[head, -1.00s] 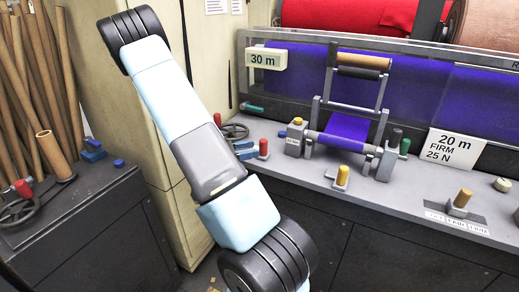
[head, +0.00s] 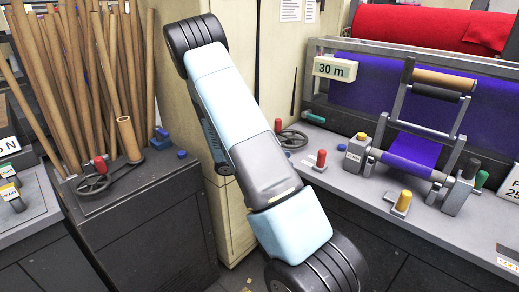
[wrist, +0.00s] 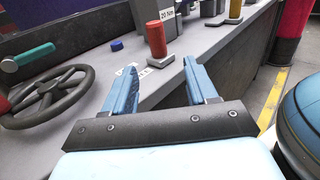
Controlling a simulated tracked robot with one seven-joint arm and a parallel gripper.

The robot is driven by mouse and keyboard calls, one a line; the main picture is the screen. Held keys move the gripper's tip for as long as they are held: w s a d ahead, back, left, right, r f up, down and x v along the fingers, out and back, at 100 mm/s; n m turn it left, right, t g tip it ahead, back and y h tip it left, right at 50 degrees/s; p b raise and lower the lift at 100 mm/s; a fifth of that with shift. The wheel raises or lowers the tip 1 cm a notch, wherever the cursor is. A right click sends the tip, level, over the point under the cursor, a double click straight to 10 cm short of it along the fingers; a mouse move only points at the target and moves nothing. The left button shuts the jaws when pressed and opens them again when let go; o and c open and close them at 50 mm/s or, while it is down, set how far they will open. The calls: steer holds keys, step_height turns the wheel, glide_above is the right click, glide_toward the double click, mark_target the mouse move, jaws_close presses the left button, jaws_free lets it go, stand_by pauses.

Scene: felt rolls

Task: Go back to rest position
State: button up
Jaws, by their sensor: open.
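My gripper (wrist: 162,82) shows in the wrist view with its two blue fingers apart and nothing between them. Beyond the fingertips, a red knob (wrist: 156,40) stands upright on the grey bench top, apart from the fingers. In the head view my arm crosses the middle of the picture, from upper left to lower right, and its gripper cannot be made out there.
A handwheel (wrist: 50,98) lies left of the fingers. The grey bench (head: 345,190) carries a roller frame (head: 415,150), a yellow knob (head: 402,203) and a red knob (head: 320,160). Cardboard tubes (head: 80,80) lean at left. A dark cabinet (head: 145,235) stands below.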

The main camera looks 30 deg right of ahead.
steer(key=s+a+r+m+t+y, duration=0.6)
steer(key=s+a+r, duration=0.4)
steer(key=r, duration=0.3)
steer(key=s+a+r+m+t+y, duration=0.6)
steer(key=s+a+r+y, duration=0.3)
steer(key=a+r, duration=0.4)
steer(key=shift+s+r+m+t+y, duration=0.3)
steer(key=shift+t+y, duration=0.2)
steer(key=shift+t, duration=0.4)
stand_by(0.7)
